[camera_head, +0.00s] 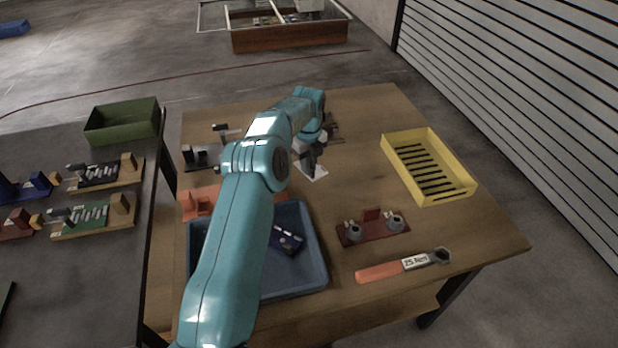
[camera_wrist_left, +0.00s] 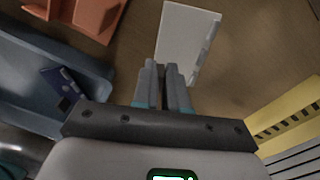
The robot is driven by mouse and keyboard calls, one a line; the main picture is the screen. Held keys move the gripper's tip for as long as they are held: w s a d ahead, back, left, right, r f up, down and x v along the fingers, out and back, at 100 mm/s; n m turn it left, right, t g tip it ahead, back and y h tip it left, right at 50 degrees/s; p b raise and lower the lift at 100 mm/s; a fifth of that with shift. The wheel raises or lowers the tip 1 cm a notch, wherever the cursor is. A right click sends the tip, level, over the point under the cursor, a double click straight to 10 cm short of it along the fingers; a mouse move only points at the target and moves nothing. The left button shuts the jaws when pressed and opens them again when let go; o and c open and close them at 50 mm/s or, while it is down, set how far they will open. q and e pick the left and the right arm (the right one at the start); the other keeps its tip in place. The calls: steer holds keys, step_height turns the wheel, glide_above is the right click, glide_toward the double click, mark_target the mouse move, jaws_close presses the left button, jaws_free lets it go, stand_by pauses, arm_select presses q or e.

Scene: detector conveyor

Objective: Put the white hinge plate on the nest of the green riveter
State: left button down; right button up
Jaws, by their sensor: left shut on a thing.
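The white hinge plate (camera_wrist_left: 186,38) is a flat white piece with small knuckles along one edge in the left wrist view. It also shows in the head view (camera_head: 317,173), low over or on the wooden table. My left gripper (camera_wrist_left: 170,68) is shut on its near edge; in the head view the gripper (camera_head: 311,163) partly hides the plate. A fixture with a green bed, wooden block and grey part, which looks like the green riveter (camera_head: 95,217), stands on the dark table at the left. Its nest is too small to make out. My right gripper is not in view.
A blue tray (camera_head: 316,250) holds a dark blue piece. A yellow slotted crate (camera_head: 466,190), a red-brown fixture (camera_head: 372,230) and an orange-handled wrench (camera_head: 400,266) lie right. Similar fixtures and a green bin (camera_head: 122,121) stand left. A gap separates the tables.

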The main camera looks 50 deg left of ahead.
mark_target(309, 177)
arm_select(q)
steer(key=shift+w+f, duration=0.15)
steer(key=shift+f, duration=0.6)
step_height(309, 177, down, 3)
steer(key=shift+f+p, duration=0.2)
steer(key=shift+p, duration=0.15)
steer(key=shift+f, duration=0.3)
steer(key=c, duration=1.2)
jaws_free()
steer(key=shift+f, duration=0.1)
steer(key=shift+o, duration=0.2)
